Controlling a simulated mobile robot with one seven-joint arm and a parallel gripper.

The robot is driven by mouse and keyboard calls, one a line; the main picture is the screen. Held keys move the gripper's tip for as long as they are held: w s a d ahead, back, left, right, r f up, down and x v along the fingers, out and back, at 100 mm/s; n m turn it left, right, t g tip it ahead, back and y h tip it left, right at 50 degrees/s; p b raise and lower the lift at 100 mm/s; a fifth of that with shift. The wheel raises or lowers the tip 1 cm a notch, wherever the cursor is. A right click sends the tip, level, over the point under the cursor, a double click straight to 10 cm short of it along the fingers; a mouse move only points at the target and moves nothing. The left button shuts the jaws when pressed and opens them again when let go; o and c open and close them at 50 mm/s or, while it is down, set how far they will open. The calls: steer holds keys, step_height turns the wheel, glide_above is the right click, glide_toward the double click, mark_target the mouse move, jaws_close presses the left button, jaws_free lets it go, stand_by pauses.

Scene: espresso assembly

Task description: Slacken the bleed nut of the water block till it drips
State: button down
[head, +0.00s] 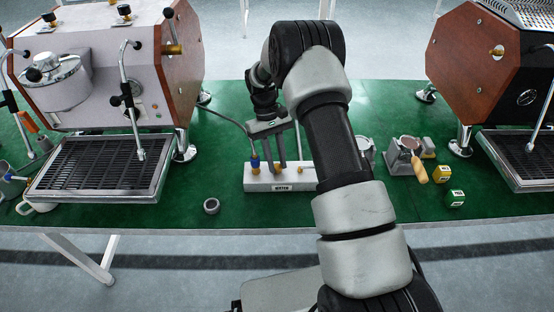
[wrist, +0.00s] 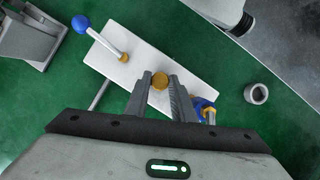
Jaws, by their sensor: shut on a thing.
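The water block (head: 282,186) is a white block with a label on its front, on the green bench top in the head view. In the wrist view its white top (wrist: 185,62) lies slantwise. The bleed nut (wrist: 160,81) is a round brass-coloured piece on the block, between my fingertips. My gripper (wrist: 160,84) is shut on it from above, with one dark finger on each side. In the head view my gripper (head: 278,164) reaches down to the block, and the nut is hard to make out. No drip is visible.
A blue-ended fitting (wrist: 204,108) stands close beside my right finger in the wrist view. A blue ball-ended lever (wrist: 82,25) is at the block's other end. A grey ring (head: 211,206) lies on the bench. Espresso machines (head: 110,70) stand on both sides.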

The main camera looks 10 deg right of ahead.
steer(key=shift+n+h, duration=0.3)
steer(key=shift+n, duration=0.5)
steer(key=c, duration=1.5)
jaws_free()
